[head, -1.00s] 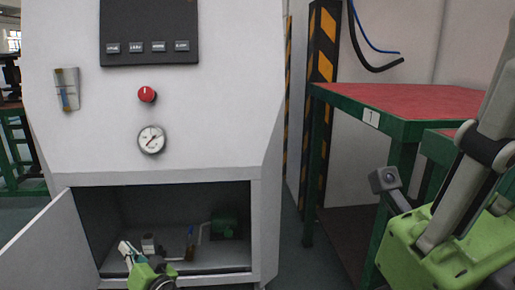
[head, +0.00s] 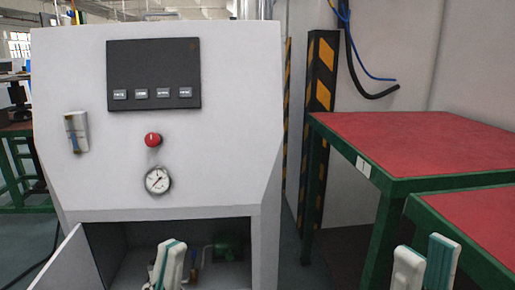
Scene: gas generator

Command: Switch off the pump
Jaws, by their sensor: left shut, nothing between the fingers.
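The white generator cabinet (head: 225,130) faces me, with a red knob (head: 152,139) on its front below a black panel. A green pump-like unit (head: 229,247) with a pale pipe sits inside the open lower compartment. My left gripper (head: 170,262) is shut and empty, upright at the compartment opening in the picture, and covers part of the inside. My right gripper (head: 425,264) stands at the lower right, in front of the tables, far from the cabinet.
A round gauge (head: 158,181) sits below the knob. The compartment door (head: 62,262) hangs open at left. Red-topped green tables (head: 420,140) stand at right, beside a black and yellow striped post (head: 320,100). A small sight glass (head: 77,132) is on the cabinet's left.

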